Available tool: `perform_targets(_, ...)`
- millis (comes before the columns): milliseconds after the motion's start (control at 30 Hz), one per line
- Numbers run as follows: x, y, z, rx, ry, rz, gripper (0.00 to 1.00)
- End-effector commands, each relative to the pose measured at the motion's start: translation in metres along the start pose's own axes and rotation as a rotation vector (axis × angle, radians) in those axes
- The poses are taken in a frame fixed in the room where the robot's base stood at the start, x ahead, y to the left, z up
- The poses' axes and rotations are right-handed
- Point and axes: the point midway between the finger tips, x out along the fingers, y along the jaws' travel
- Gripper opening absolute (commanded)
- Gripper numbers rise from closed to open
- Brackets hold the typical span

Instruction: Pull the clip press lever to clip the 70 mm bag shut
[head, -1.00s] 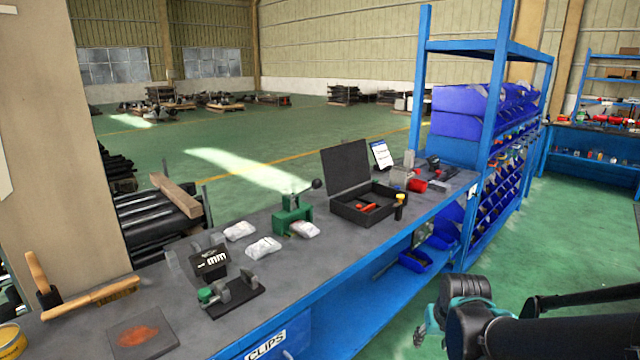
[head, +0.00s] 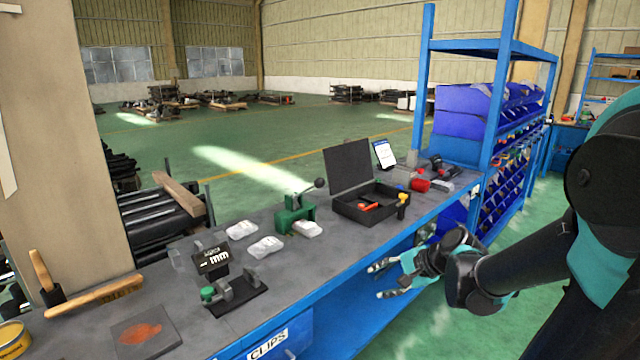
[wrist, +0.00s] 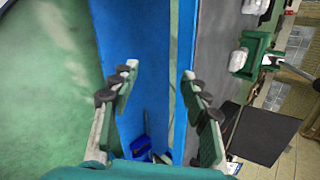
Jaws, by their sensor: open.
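The green clip press (head: 295,212) stands on the grey bench top. Its lever, with a dark ball knob (head: 319,183), sticks up toward the right. A white bag (head: 307,229) lies at the press's front side, partly at its jaw; I cannot tell its size. Two more white bags, one nearer (head: 265,247) and one behind (head: 241,230), lie to the left. My gripper (head: 378,281) is open and empty, off the bench's front edge, right of and apart from the press. The wrist view shows the open fingers (wrist: 160,72) over the bench's blue front, with the press (wrist: 250,55) to the right.
An open black case (head: 371,205) with red items stands right of the press. A small black device (head: 235,296) and a display reading mm (head: 211,261) stand to the left. The blue bench edge (head: 345,278) lies beside my gripper. Blue shelving stands farther right.

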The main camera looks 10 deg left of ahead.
Motion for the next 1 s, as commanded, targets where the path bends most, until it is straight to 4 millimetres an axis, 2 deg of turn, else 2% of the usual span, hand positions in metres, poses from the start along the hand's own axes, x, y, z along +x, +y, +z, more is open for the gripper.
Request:
perform_targets(33,0.001,-0.028,-0.001,0.127,-0.052,-0.068,0.46)
perform_targets(200,-0.008,-0.12,-0.003,0.588,-0.296,-0.277,0.46)
perform_targets(300,-0.021,-0.163,-0.01,0.809,-0.447,-0.356,0.46)
perform_targets(400,-0.034,-0.194,-0.018,0.969,-0.574,-0.403,0.46)
perform_targets(500,-0.043,-0.211,-0.023,1.065,-0.658,-0.426,0.46)
perform_targets(667,-0.044,-0.223,-0.024,1.113,-0.703,-0.434,0.46)
perform_targets(833,-0.029,-0.236,-0.017,1.111,-0.704,-0.431,0.46)
perform_targets(1000,-0.005,-0.257,-0.006,1.109,-0.704,-0.43,0.46)
